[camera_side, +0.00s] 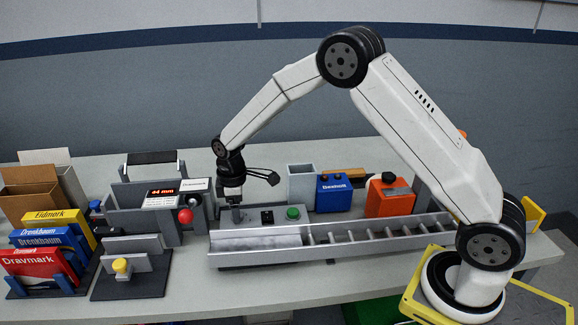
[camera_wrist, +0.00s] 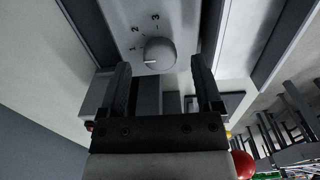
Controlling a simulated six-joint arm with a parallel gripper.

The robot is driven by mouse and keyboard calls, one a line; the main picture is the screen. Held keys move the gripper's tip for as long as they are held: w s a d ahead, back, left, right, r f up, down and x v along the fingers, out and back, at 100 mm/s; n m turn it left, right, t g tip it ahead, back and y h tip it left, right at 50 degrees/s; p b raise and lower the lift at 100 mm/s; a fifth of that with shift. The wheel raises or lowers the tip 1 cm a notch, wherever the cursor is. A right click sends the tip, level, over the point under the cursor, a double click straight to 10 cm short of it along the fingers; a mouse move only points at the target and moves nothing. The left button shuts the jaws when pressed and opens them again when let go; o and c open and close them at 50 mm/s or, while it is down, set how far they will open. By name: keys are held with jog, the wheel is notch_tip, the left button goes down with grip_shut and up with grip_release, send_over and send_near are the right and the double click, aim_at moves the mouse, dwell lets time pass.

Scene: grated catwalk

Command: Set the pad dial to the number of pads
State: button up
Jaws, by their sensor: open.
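The pad dial (camera_wrist: 159,53) is a round pale knob on a light grey panel in the wrist view. Its numbers 1, 2 and 3 are printed around it. A white pointer line on the knob points left, nearest the 1. My gripper (camera_wrist: 159,66) is open, with one finger on each side of the knob's lower part; I cannot tell whether they touch it. In the side view my gripper (camera_side: 236,212) points down at the left end of the long metal chute, and I cannot make out the dial there. I cannot identify any pads.
A machine with a red "44 mm" display (camera_side: 161,192) and a red ball knob (camera_side: 185,216) stands left of my gripper. A green button (camera_side: 292,213) is to its right. The metal chute (camera_side: 345,247) runs rightward. Labelled boxes (camera_side: 45,262) stand far left; an orange container (camera_side: 389,197) is behind the chute.

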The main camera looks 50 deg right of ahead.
jog(key=shift+f, duration=0.8)
grip_shut()
